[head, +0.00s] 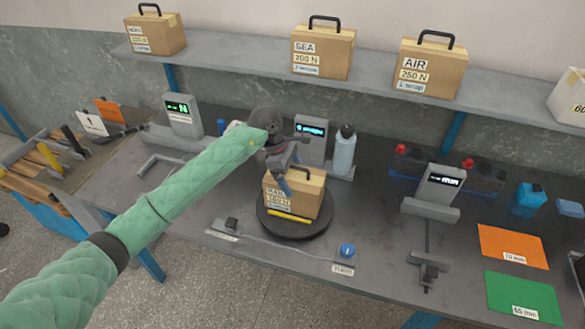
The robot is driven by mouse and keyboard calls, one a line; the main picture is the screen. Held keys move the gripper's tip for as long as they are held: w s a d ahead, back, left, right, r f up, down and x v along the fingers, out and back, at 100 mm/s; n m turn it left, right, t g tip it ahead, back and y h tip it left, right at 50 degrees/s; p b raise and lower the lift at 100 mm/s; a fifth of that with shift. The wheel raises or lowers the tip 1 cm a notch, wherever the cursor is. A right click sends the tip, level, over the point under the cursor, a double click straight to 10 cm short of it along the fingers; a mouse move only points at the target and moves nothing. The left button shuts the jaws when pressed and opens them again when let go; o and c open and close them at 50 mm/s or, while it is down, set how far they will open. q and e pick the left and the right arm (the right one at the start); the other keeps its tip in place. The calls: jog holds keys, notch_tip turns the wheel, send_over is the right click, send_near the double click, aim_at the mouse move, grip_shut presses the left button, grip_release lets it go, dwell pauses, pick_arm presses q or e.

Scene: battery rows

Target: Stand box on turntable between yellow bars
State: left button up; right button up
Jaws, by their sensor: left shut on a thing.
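A brown cardboard box (308,202) with a RAIL label is upright over the round dark turntable (295,231). A yellow bar (289,216) lies on the turntable along the box's near side. A second bar is not visible; the box may hide it. I cannot tell whether the box's bottom touches the disc. My left gripper (286,178) comes down from above and is shut at the top of the box, where its fingers hide most of the handle. My right gripper is not in view.
Several handled boxes stand on the back shelf (230,59), including SEA (322,52) and AIR (430,68). A display unit (311,132) and a bottle (345,150) stand behind the turntable. A blue knob (347,250) is in front. A measuring stand (440,185) and colored mats are right.

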pick_arm(q)
jog(key=shift+f, duration=0.1)
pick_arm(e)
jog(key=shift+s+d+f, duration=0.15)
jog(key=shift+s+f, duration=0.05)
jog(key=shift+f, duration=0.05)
pick_arm(q)
jog(key=shift+f, duration=0.1)
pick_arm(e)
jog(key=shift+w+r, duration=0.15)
pick_arm(q)
jog(key=o, duration=1.8)
jog(key=shift+f, duration=0.1)
jog(key=shift+c, duration=0.2)
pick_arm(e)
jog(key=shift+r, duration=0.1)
